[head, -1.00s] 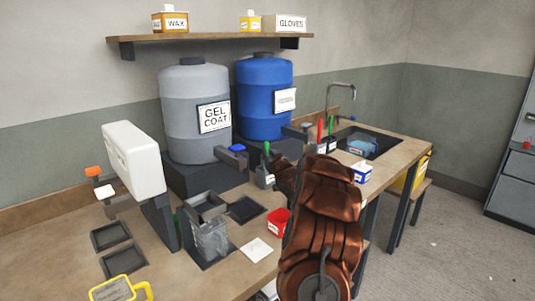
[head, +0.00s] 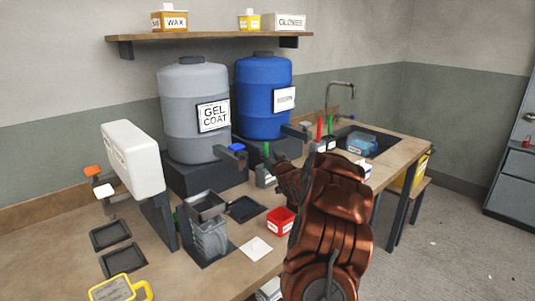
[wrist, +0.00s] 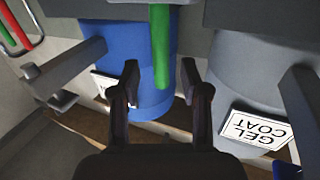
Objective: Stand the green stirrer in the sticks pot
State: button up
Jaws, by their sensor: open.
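A green stirrer (head: 266,149) stands in a small dark pot (head: 261,179) with a white label, in front of the blue drum. In the wrist view the green stirrer (wrist: 160,45) lies between the two spread fingers of my gripper (wrist: 160,80), with gaps seen on both sides. In the head view my gripper (head: 278,170) is just right of that pot, partly hidden by my arm. By the sink, a red stick (head: 319,128) and another green stick (head: 331,124) stand in small dark labelled holders (head: 329,143). I cannot read which pot is for sticks.
Behind stand a grey gel coat drum (head: 194,110) and a blue drum (head: 264,97), each with a tap over the bench (head: 190,275). A red tub (head: 280,221), white card (head: 256,249) and dark bin (head: 208,235) are left of my arm. The sink (head: 368,142) lies right.

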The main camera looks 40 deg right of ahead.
jog(key=v, duration=0.9)
jog(key=shift+s+a, duration=0.1)
jog(key=shift+s, duration=0.05)
dwell(0.4)
